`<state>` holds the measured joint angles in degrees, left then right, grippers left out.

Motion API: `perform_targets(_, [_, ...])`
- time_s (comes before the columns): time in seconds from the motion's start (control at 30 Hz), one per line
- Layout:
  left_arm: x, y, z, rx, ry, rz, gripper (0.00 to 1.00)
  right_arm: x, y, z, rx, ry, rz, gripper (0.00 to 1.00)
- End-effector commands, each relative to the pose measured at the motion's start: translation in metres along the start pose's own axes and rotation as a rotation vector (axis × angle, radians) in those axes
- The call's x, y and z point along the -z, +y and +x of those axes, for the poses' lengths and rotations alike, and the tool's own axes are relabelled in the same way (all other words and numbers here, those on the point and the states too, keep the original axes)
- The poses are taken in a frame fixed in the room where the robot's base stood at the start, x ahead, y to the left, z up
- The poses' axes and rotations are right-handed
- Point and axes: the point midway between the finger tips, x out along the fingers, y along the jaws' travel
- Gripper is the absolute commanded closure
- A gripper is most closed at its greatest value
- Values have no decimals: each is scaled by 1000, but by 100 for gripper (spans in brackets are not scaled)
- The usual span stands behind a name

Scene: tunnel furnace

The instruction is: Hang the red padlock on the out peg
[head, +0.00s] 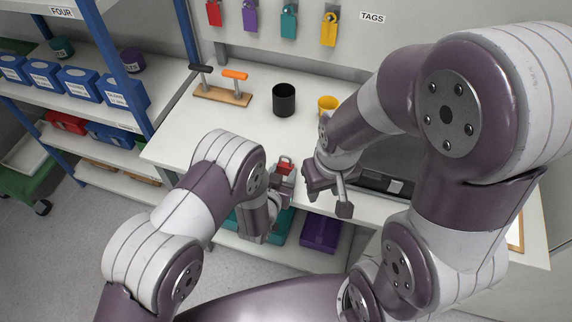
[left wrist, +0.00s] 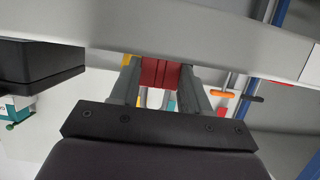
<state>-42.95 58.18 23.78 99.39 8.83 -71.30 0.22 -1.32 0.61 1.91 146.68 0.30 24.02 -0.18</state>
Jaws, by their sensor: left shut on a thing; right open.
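The red padlock (head: 285,162) is in my left gripper (head: 284,172), above the front edge of the white bench. In the left wrist view the padlock's red body (left wrist: 160,72) is between the two grey fingers, which are shut on it. My right gripper (head: 330,192) is open and empty, just right of the left one, near the bench's front edge. I cannot make out a peg marked out in either view.
Red, purple, teal and yellow tags (head: 289,20) hang on the back wall. The white bench (head: 225,125) holds a two-handled wooden rack (head: 222,95), a black cup (head: 284,99), a yellow mug (head: 327,104) and a dark tray. A blue shelf with boxes stands left.

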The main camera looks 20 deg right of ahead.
Motion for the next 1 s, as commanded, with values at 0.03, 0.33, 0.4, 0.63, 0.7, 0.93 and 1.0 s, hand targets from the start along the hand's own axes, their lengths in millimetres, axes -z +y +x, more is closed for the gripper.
perform_targets(0.03, [1, 0, 0, 0, 1, 0, 80, 0, 0, -1, 0, 0, 0, 57])
perform_targets(0.33, [22, 0, -7, 0, 2, 0, 80, 2, 0, -17, 0, 0, 0, 57])
perform_targets(0.4, [27, 0, -10, 0, 2, 0, 80, 2, 0, -21, 0, 0, 0, 57])
perform_targets(0.63, [45, 0, -16, 0, 2, 0, 80, 4, 0, -34, 0, 0, 0, 57])
perform_targets(0.7, [48, 0, -17, 0, 2, 0, 80, 4, 0, -36, 0, 0, 0, 57])
perform_targets(0.93, [47, 0, -17, 0, 1, 0, 80, 4, 0, -35, 0, 0, 0, 57])
perform_targets(1.0, [47, 0, -17, 0, 1, 0, 80, 4, 0, -35, 0, 0, 0, 57])
